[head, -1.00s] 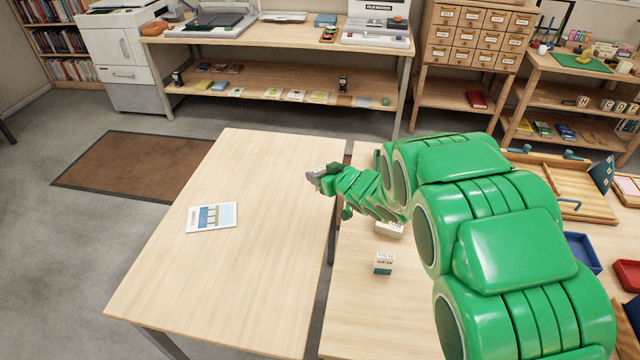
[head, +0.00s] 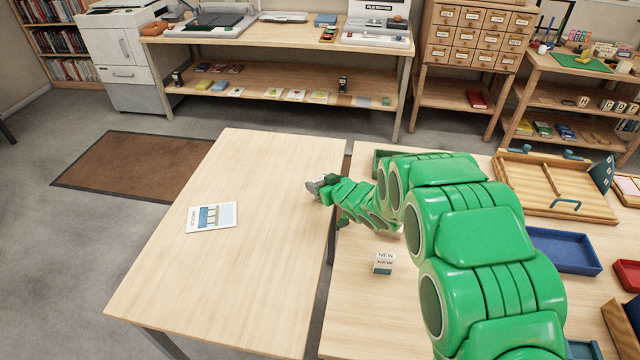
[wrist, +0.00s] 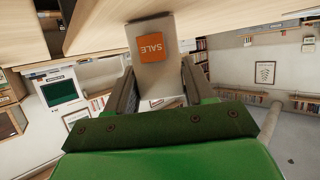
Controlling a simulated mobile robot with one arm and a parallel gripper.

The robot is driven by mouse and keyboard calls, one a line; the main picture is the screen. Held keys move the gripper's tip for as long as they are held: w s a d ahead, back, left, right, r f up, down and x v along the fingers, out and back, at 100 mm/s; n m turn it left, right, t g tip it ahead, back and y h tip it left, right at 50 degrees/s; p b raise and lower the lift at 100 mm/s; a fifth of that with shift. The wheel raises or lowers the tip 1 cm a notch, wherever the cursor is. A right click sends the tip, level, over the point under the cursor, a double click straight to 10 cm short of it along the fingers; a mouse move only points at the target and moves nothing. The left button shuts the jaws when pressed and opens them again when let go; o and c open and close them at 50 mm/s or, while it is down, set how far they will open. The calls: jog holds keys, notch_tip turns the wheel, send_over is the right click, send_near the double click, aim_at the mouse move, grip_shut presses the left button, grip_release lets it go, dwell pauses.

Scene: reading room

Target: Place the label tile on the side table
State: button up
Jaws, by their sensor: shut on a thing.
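My gripper (head: 322,187) is above the right edge of the left table (head: 180,275), which I take as the side table, near the gap to the right table. In the wrist view my gripper (wrist: 160,76) is shut on a label tile (wrist: 140,36), a grey-beige block with an orange face reading SALE. In the head view the tile is small at the fingertips and hard to make out. A white and green tile reading NEW (head: 384,263) stands on the right table (head: 350,325), below my arm.
A white card with a blue picture (head: 212,216) lies on the left table; the rest of its top is clear. Blue (head: 562,250) and red (head: 627,273) trays and a wooden board (head: 540,190) are on the right table. A brown mat (head: 130,165) lies on the floor.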

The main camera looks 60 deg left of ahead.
jog(key=shift+f, duration=0.15)
jog(key=o, duration=1)
jog(key=shift+o, duration=0.2)
jog(key=shift+d+r, duration=0.1)
jog(key=shift+r, duration=0.1)
jog(key=v, duration=1.1)
jog(key=shift+d, duration=0.45)
jog(key=shift+r, duration=0.1)
